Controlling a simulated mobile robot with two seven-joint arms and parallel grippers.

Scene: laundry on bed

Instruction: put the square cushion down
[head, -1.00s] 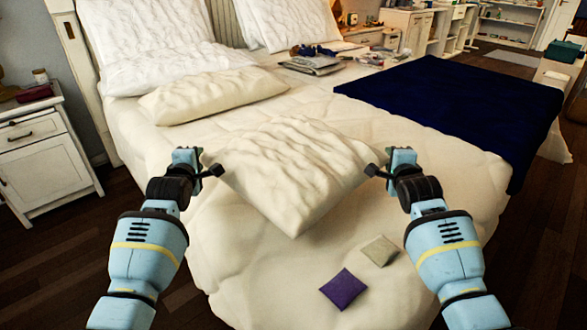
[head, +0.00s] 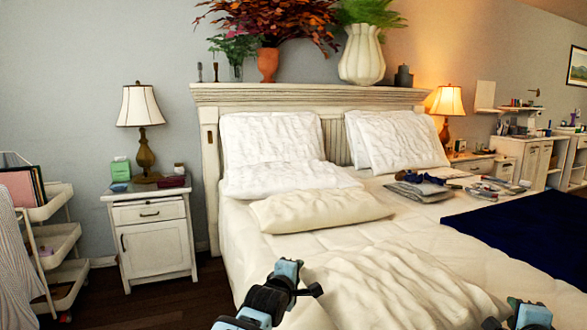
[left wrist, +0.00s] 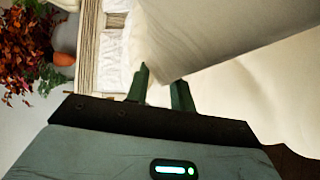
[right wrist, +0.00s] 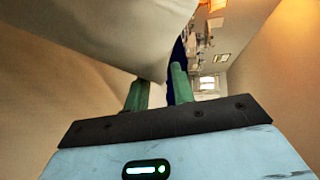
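The square cushion (head: 390,288) is cream and wrinkled. It spans between my two grippers at the bottom of the head view, with its near part cut off by the frame. My left gripper (head: 316,289) is at its left side, and my right gripper (head: 492,323) is at its right side, at the frame's bottom edge. In the left wrist view, a corner of the cushion (left wrist: 205,35) runs in between the fingers (left wrist: 161,90). In the right wrist view, another corner of the cushion (right wrist: 110,35) reaches between the fingers (right wrist: 159,88). Both grippers appear shut on these corners.
The bed (head: 265,262) lies beneath, with a long cream pillow (head: 320,209) beyond the cushion and white pillows (head: 400,140) at the headboard. A dark blue blanket (head: 530,235) covers the right side. Folded grey clothes (head: 418,191) lie near it. A nightstand (head: 155,240) stands left.

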